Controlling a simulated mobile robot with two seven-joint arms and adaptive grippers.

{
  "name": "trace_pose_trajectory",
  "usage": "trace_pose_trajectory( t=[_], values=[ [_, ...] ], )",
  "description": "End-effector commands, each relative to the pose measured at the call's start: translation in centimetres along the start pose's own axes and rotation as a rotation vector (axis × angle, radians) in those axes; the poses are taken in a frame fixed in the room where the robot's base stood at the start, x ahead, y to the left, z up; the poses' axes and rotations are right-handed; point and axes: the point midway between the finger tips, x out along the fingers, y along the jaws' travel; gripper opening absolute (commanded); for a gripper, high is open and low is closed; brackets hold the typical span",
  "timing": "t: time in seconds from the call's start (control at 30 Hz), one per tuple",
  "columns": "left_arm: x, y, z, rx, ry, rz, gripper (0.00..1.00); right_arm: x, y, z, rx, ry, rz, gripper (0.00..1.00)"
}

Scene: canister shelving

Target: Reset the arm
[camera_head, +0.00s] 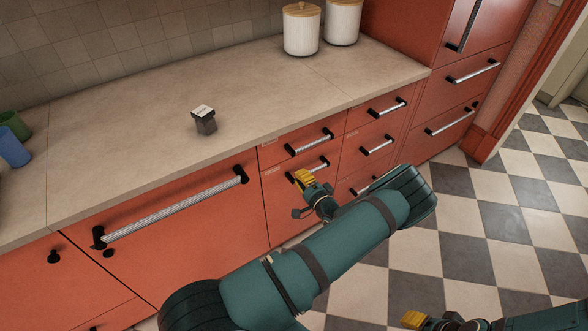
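My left gripper (303,178), with yellow fingertips, is in front of the drawer fronts, below the countertop edge. Nothing shows held in it, but whether its fingers are open or shut is unclear. Its teal arm (330,248) crosses the lower middle of the view. My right gripper (412,319) shows only partly at the bottom right, over the floor, with a yellow fingertip; its opening cannot be made out.
A small dark jar with a pale top (204,121) stands on the beige countertop (130,135). White canisters (301,33) with wooden lids stand at the back. Green and blue cups (12,147) are at the left edge. Orange drawers with protruding handles (309,142) face my arm.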

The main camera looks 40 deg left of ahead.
Motion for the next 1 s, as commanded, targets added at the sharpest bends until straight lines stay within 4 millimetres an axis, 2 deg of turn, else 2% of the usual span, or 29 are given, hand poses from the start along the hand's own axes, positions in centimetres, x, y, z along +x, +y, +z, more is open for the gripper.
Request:
trace_pose_trajectory(
  t=[0.27,0.37,0.47,0.57,0.6,0.67,0.7,0.77,0.8,0.9,1.0],
  values=[
    [-0.6,0.0,0.1,0.000,-0.002,0.000,0.00,0.0,0.0,0.0,0.000,0.001,0.000,0.47],
    [-0.7,0.5,1.0,0.012,-0.035,0.031,0.00,0.0,0.0,0.0,0.000,0.001,0.000,0.47],
    [-1.1,2.3,3.9,0.054,-0.138,0.137,0.00,0.0,0.0,0.0,0.000,0.001,0.000,0.47],
    [-3.2,5.1,8.5,0.116,-0.297,0.338,0.00,0.0,0.0,0.0,0.000,0.001,0.000,0.47],
    [-4.6,6.4,10.5,0.140,-0.364,0.444,0.00,0.0,0.0,0.0,0.000,0.001,0.000,0.47],
    [-7.5,8.2,13.0,0.166,-0.454,0.616,0.00,0.0,0.0,0.0,0.000,0.001,0.000,0.47],
    [-9.6,9.2,14.4,0.176,-0.504,0.734,0.00,0.0,0.0,0.0,0.000,0.001,0.000,0.47],
    [-13.3,10.3,16.0,0.175,-0.565,0.919,0.00,0.0,0.0,0.0,0.000,0.001,0.000,0.47],
    [-15.9,10.9,16.6,0.165,-0.594,1.046,0.00,0.0,0.0,0.0,0.000,0.001,0.000,0.47],
    [-22.7,11.0,16.7,0.092,-0.618,1.358,0.00,0.0,0.0,0.0,0.000,0.001,0.000,0.47],
    [-28.3,9.7,15.0,-0.041,-0.579,1.616,0.00,0.0,0.0,0.0,0.000,0.001,0.000,0.47]
  ],
)
